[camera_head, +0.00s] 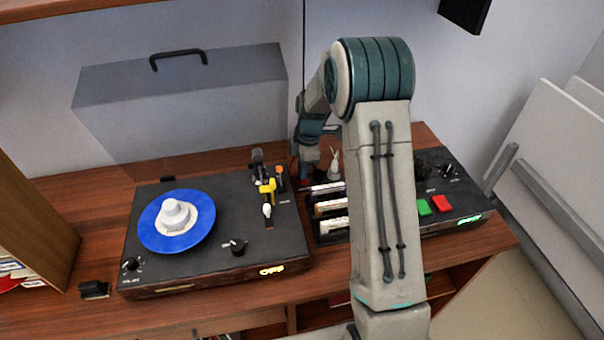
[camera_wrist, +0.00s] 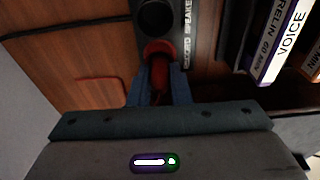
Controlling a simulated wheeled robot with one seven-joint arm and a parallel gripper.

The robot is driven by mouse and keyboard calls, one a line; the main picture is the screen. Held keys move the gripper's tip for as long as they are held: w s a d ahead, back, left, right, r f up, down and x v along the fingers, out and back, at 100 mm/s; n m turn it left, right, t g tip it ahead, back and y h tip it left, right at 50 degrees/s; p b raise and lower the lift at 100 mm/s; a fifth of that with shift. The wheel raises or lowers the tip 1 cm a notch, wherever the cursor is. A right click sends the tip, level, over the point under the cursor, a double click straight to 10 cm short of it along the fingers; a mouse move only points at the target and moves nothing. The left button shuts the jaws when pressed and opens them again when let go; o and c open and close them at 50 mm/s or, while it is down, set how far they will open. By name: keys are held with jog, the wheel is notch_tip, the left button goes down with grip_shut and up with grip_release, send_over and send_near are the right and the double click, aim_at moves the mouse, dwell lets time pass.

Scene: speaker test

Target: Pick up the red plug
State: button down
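The red plug (camera_wrist: 159,72) is in the upper middle of the wrist view. Its round red end is at a black strip with white lettering that reads in part "SPEAKER". My gripper (camera_wrist: 162,88) has one bluish finger on each side of the plug's narrow body. The fingers are close to it, but I cannot tell whether they touch or grip it. In the head view my gripper (camera_head: 307,160) is low behind the player, beside the record rack, and the plug is mostly hidden there.
A black round socket (camera_wrist: 155,18) is just beyond the plug. Labelled record sleeves (camera_wrist: 285,40) stand close on the right. The record player (camera_head: 215,255) with a blue disc is left of my arm. A black unit (camera_head: 455,180) with green and red buttons is right.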

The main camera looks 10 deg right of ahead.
jog(key=shift+r, duration=0.45)
jog(key=r, duration=0.3)
jog(key=shift+s+d+r+b, duration=0.1)
jog(key=shift+d+r+b, duration=0.2)
jog(key=shift+b, duration=0.1)
jog(key=s+d+r+b, duration=0.1)
jog(key=s+d+r, duration=0.5)
jog(key=d, duration=0.3)
jog(key=shift+d+r, duration=0.25)
jog(key=shift+a, duration=0.1)
